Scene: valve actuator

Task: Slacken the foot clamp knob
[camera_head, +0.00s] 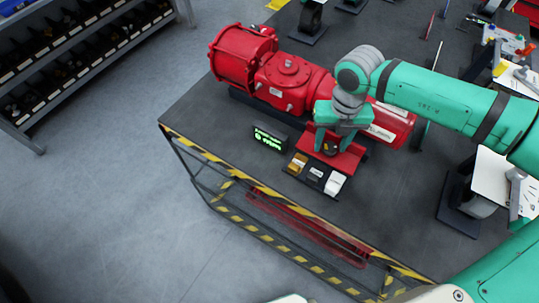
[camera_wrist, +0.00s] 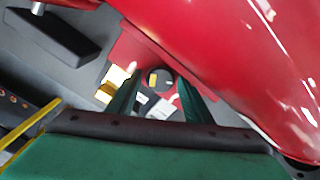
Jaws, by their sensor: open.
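The red valve actuator (camera_head: 287,75) lies along the table. A red foot plate (camera_head: 345,162) sticks out beneath it, towards the table's front edge. A small dark round knob with a yellow mark (camera_head: 330,148) sits on this plate, partly hidden by my gripper (camera_head: 331,139). In the wrist view the knob (camera_wrist: 161,77) shows just beyond and between the fingertips of my gripper (camera_wrist: 158,82). My green fingers are apart and point down at the plate. I cannot tell whether they touch the knob.
A small display with green text (camera_head: 268,138) stands left of the plate. A dark tray (camera_head: 304,178) with yellow, dark and white items lies in front of it. The actuator's red body is close beside my gripper. The table's front left corner (camera_head: 185,115) is clear.

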